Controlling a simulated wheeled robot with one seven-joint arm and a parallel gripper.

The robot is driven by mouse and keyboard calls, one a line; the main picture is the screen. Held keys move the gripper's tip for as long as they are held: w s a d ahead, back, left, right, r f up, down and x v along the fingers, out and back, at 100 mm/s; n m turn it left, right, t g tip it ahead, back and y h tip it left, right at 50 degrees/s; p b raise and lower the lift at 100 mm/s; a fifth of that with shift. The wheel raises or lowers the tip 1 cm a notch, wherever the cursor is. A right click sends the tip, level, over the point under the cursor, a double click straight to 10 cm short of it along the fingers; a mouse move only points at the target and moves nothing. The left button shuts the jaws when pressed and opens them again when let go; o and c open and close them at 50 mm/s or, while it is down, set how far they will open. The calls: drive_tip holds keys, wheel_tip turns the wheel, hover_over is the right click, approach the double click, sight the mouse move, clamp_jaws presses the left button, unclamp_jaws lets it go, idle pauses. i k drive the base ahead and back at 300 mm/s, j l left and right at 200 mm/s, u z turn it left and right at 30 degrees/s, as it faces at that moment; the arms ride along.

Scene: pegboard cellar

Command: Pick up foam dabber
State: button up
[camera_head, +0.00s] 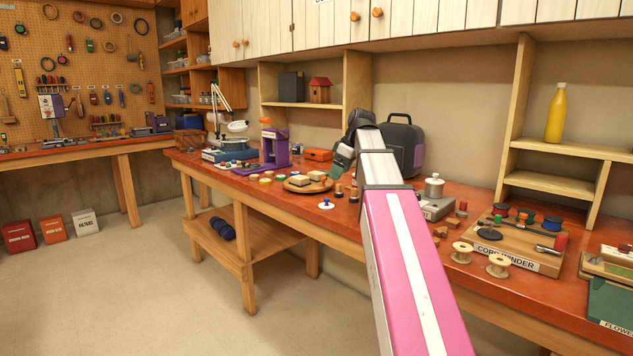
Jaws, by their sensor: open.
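My pink and white arm reaches from the lower right over the long workbench (233,180). My gripper (338,168) is at its far end, pointing down above the bench near a round wooden board (292,187). It is open; its fingers are small and partly hidden by the wrist. No foam dabber can be told for certain at this size. Small upright pieces with dark and tan parts (353,195) stand just below the gripper. A white disc with a blue knob (326,204) lies on the bench in front of them. Pale blocks (300,181) lie on the board.
A purple stand (276,148) and a lamp (228,115) are farther left. A dark case (404,145) stands behind my arm. The cord winder board (508,243) and spools (499,265) are at right.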

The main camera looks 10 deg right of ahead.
sight(338, 194)
drive_tip(key=k, duration=1)
